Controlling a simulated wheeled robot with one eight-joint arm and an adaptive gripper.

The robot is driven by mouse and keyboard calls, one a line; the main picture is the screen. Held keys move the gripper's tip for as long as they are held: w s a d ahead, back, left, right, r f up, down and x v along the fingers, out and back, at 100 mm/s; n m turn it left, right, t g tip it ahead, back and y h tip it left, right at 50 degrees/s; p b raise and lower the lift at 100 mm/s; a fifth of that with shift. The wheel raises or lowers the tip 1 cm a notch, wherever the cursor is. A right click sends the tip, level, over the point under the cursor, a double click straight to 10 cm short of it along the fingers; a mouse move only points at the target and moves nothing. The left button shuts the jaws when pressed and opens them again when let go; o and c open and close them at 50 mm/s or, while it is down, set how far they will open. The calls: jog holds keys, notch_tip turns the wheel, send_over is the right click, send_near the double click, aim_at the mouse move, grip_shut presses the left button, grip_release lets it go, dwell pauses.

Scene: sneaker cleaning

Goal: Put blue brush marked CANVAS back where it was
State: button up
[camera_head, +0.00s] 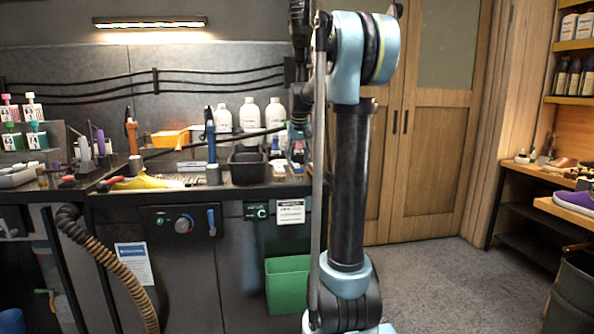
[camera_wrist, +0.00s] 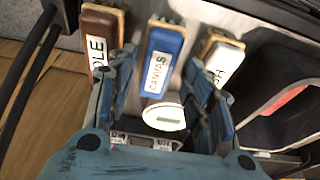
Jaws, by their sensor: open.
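The blue brush marked CANVAS (camera_wrist: 164,42) shows in the wrist view, in a row between a brown brush (camera_wrist: 99,29) on its left and a pale, white-labelled brush (camera_wrist: 219,56) on its right. It lies in the holder area, its label facing me. My gripper (camera_wrist: 159,68) is open, with one blue finger on each side of the CANVAS brush's lower end. I see a gap between the fingers and the brush; nothing is clamped. In the head view my arm and the small size hide which brush is which.
In the wrist view a round white-lidded item (camera_wrist: 165,114) sits below the brush. A black tub (camera_wrist: 285,105) with a red-edged item is to the right. In the head view, white bottles (camera_head: 249,114) and a black bin (camera_head: 247,165) stand on the crowded bench.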

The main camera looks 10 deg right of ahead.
jog(key=v, duration=0.6)
jog(key=s+f, duration=0.5)
jog(key=s, duration=0.6)
jog(key=s+f, duration=0.6)
jog(key=s, duration=0.5)
jog(key=s+f+g, duration=0.1)
jog(key=s+f, duration=1.7)
jog(key=shift+w, duration=0.1)
